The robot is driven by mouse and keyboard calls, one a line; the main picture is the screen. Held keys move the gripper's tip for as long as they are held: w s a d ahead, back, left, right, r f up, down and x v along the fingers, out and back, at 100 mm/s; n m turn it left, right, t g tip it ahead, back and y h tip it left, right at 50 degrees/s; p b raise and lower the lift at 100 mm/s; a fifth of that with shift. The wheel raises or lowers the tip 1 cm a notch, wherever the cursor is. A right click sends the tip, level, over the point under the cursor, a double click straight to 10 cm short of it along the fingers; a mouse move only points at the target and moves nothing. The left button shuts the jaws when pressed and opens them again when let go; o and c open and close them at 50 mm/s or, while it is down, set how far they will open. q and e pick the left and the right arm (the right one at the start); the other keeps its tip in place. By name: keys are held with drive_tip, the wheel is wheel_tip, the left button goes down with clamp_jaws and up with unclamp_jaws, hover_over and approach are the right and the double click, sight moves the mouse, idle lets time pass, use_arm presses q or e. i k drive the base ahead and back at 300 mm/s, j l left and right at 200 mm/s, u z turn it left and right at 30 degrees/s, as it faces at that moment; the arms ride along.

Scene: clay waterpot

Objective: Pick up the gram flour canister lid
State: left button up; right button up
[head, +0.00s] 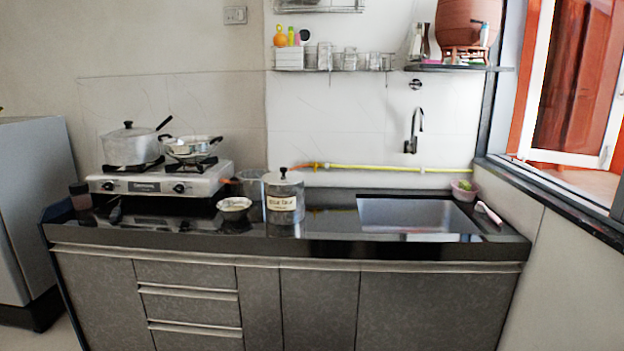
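The canister (285,206) stands upright near the middle of the dark counter, a grey cylinder with a pale label whose small text is hard to read. Its lid (284,177) sits on top, a light disc with a dark round knob. Neither of my grippers shows in the head view.
A small bowl (234,205) stands just left of the canister, with a clear container (250,185) behind it. A stove (160,183) with a pot (130,146) and a pan (192,146) is further left. A sink (415,214) is to the right. The counter's front edge (300,243) is close.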

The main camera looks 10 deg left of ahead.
sight(283, 177)
drive_tip(key=i+j+z, duration=0.1)
drive_tip(key=z, duration=0.3)
drive_tip(key=j+z, duration=0.25)
drive_tip(key=z, duration=0.15)
drive_tip(key=j+z, duration=0.25)
drive_tip(key=z, duration=0.2)
drive_tip(key=j+z, duration=0.2)
drive_tip(key=z, duration=0.2)
drive_tip(key=k+j+z, duration=0.15)
drive_tip(key=j, duration=0.25)
drive_tip(key=j+z, duration=0.15)
drive_tip(key=j, duration=0.3)
drive_tip(key=k+j+z, duration=0.15)
drive_tip(key=j, duration=0.2)
drive_tip(key=k+j+z, duration=0.15)
drive_tip(key=j, duration=0.25)
drive_tip(key=k+j+z, duration=0.15)
drive_tip(key=j, duration=0.2)
drive_tip(key=k+j+z, duration=0.15)
drive_tip(key=j, duration=0.2)
